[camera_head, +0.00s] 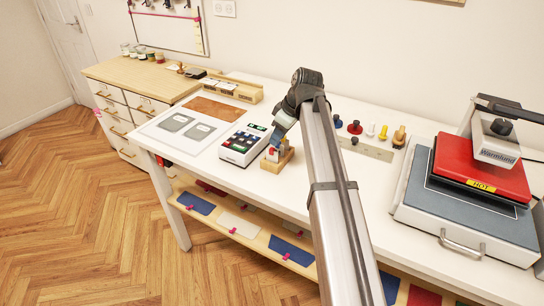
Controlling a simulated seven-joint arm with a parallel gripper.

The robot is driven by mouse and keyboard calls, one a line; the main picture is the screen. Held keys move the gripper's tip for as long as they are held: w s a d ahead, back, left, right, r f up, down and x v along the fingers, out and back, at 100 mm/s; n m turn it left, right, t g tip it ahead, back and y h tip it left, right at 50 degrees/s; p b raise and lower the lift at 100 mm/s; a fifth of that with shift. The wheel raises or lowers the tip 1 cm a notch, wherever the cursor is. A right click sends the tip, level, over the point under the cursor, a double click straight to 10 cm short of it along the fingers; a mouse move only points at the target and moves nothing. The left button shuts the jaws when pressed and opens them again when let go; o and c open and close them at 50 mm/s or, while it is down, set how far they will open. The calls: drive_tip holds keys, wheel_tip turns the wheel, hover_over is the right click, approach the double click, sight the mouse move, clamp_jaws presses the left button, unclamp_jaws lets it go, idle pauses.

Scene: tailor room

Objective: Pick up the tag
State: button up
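My gripper (277,148) points down at the end of my arm, over a small wooden stand (277,159) with a white and red item in it. The fingers are too small and partly hidden to show whether they are open or what they touch. I cannot tell which thing is the tag. Two grey rectangular pieces with small white labels, a left one (176,123) and a right one (199,132), lie on a pale mat (157,131) to the left. Small pink tabs (232,230) show on the shelf below.
A red heat press (483,169) marked HOT is at the right. Several coloured knobs (355,128) stand in a rack behind my arm. A wooden tray (228,88) is at the back left of the white table (222,182).

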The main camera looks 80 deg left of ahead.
sight(272, 148)
drive_tip(key=shift+x, duration=3.4)
drive_tip(key=shift+d, duration=0.15)
clamp_jaws()
